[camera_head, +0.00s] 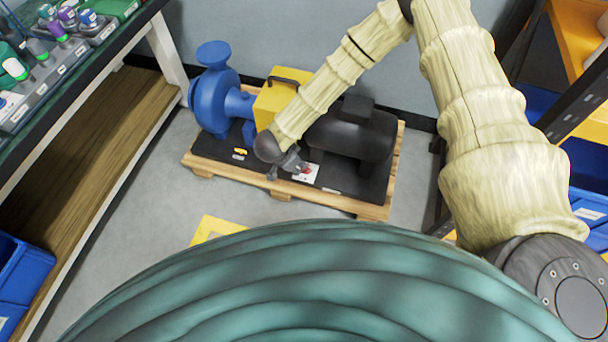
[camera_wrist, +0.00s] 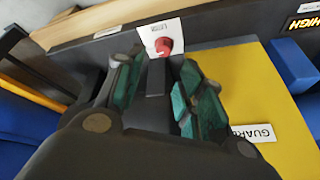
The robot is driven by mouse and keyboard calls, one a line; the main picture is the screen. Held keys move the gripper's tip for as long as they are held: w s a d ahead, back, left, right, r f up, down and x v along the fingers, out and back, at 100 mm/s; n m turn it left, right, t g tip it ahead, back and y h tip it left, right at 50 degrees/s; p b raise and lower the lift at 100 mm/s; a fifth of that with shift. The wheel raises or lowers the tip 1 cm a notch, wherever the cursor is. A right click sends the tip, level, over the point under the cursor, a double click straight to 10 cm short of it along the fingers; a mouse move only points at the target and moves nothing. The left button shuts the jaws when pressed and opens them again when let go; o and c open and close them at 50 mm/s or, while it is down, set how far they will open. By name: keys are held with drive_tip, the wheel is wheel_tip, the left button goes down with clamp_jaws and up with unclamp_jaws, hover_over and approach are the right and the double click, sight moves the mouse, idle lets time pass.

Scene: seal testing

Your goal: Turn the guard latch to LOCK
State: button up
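The guard latch is a round red knob (camera_wrist: 163,45) on a small white plate (camera_wrist: 172,30) at the top middle of the wrist view. In the head view the plate (camera_head: 311,177) lies on the dark base of the pump unit, with the knob partly hidden by my gripper. My gripper (camera_wrist: 162,84) has its two green-padded fingers apart, with nothing between the pads. The fingers point at the knob, and it appears just beyond the fingertips. The plate's lettering and the knob's setting are too small to read. The yellow guard (camera_wrist: 250,85) bears a "GUARD" label.
The unit has a blue pump (camera_head: 213,95) at left and a black motor (camera_head: 365,133) at right, on a wooden pallet (camera_head: 340,203). A workbench (camera_head: 90,85) stands left and a shelf rack (camera_head: 572,105) right.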

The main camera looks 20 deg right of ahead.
drive_tip(key=w+d+f+m+b, duration=0.1)
drive_tip(key=f+b, duration=0.1)
drive_tip(key=f, duration=0.2)
drive_tip(key=w+d+f+m+g+b, duration=0.1)
drive_tip(key=w+d+f+b, duration=0.1)
drive_tip(key=f+b, duration=0.1)
drive_tip(key=w+d+f+m+b, duration=0.1)
drive_tip(key=w+f+b, duration=0.1)
drive_tip(key=f, duration=0.3)
drive_tip(key=shift+d+f+g+b, duration=0.25)
drive_tip(key=shift+d+g+b, duration=0.15)
drive_tip(key=shift+b, duration=0.15)
drive_tip(key=shift+r, duration=0.1)
drive_tip(key=c, duration=0.7)
